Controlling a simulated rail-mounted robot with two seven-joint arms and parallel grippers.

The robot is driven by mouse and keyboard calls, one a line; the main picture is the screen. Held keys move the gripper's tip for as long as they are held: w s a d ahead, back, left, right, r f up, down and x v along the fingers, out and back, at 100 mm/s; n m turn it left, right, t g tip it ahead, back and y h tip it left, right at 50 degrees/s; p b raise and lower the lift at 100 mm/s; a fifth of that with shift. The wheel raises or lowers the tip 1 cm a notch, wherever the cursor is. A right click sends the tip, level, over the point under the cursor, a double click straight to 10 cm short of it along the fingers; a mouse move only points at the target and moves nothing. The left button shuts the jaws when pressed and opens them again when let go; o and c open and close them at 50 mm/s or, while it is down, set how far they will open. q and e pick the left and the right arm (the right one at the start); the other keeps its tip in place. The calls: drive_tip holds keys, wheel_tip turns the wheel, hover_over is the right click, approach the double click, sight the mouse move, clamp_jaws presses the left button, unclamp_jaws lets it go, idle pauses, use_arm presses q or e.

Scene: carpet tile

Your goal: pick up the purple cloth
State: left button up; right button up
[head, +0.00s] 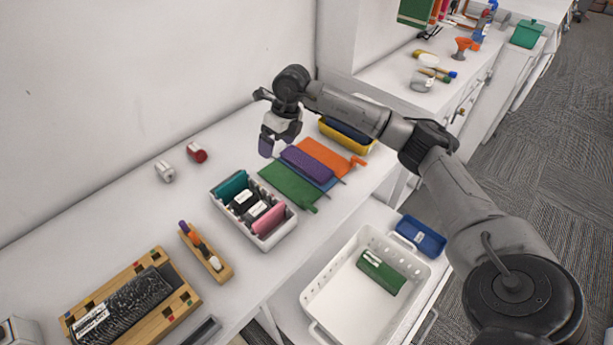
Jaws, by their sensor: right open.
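I cannot tell whether the fingers touch anything. My left gripper is not in view.
A white divided box (270,239) stands left of the cloths. A yellow bin (347,141) stands behind them. A white basket (337,299) sits lower, in front.

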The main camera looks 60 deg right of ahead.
drive_tip(key=s+d+m+g+h+b, duration=0.2)
drive_tip(key=s+d+h, duration=0.15)
drive_tip(key=d, duration=0.45)
hover_over(306, 161)
drive_tip(key=shift+y, duration=0.35)
wheel_tip(306, 161, down, 6)
drive_tip(key=shift+s+r, duration=0.15)
drive_tip(key=shift+f, duration=0.95)
drive_tip(key=shift+f+b, duration=0.35)
drive_tip(key=shift+f, duration=1.85)
drive_tip(key=shift+c, duration=1.2)
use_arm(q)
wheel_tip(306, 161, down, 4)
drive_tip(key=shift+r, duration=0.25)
use_arm(e)
drive_tip(key=c, duration=0.8)
